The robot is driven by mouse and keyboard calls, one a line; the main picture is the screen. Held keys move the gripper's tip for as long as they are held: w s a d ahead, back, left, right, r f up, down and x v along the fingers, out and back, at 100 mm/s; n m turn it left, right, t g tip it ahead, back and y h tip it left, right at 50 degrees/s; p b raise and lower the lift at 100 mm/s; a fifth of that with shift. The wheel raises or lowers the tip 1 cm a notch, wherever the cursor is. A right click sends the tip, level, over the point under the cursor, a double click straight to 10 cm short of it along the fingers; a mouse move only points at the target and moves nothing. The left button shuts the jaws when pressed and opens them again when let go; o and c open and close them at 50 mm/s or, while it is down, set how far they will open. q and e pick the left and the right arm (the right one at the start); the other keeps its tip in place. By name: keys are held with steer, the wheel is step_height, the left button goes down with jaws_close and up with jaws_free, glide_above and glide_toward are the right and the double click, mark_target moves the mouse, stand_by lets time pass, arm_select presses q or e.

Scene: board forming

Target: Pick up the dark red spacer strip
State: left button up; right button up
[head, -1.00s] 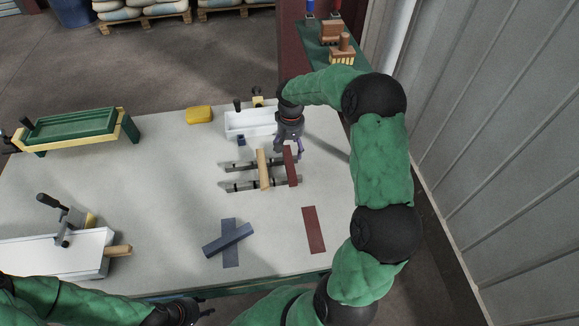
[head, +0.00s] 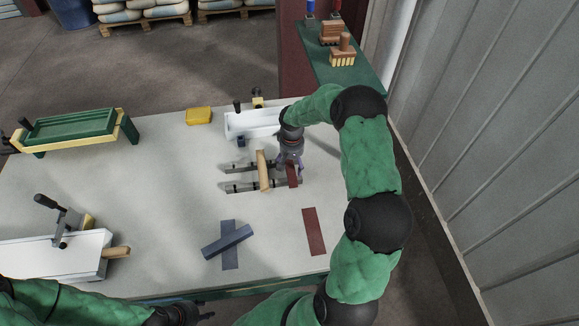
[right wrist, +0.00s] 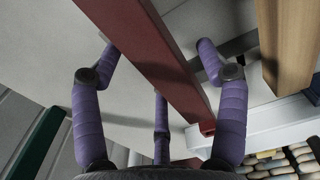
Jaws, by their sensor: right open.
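The dark red spacer strip (head: 293,178) lies across two grey notched rails (head: 238,187), right of a light wooden strip (head: 263,172). My right gripper (head: 289,164) is directly over the far part of the dark red strip and hides some of it. In the right wrist view the dark red strip (right wrist: 150,55) runs between the open purple fingers (right wrist: 160,62), with fingers on both sides of it. I cannot tell whether they touch it. My left gripper (head: 196,314) is at the bottom edge, mostly hidden, its jaw state unclear.
A flat dark red patch (head: 313,231) lies on the table (head: 170,190) at right. A blue strip (head: 228,241) lies crosswise over a flat blue patch (head: 229,262). A white box-like form (head: 250,124) stands behind the rails. A yellow block (head: 199,116) is further left.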

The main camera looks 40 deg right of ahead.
steer(key=shift+c, duration=0.3)
steer(key=c, duration=1.2)
steer(key=shift+r, duration=0.2)
steer(key=shift+r, duration=0.55)
steer(key=s+r, duration=0.1)
steer(key=r, duration=0.1)
steer(key=s+a+r, duration=0.1)
steer(key=r, duration=0.1)
steer(key=s+r+p, duration=0.1)
steer(key=s+r, duration=0.1)
steer(key=r, duration=0.1)
steer(key=shift+a+r, duration=0.1)
steer(key=shift+a, duration=0.2)
steer(key=shift+c, duration=0.2)
steer(key=s+a+r, duration=0.3)
steer(key=s+r, duration=0.1)
steer(key=s, duration=0.5)
steer(key=shift+a+r, duration=0.2)
steer(key=shift+a, duration=0.05)
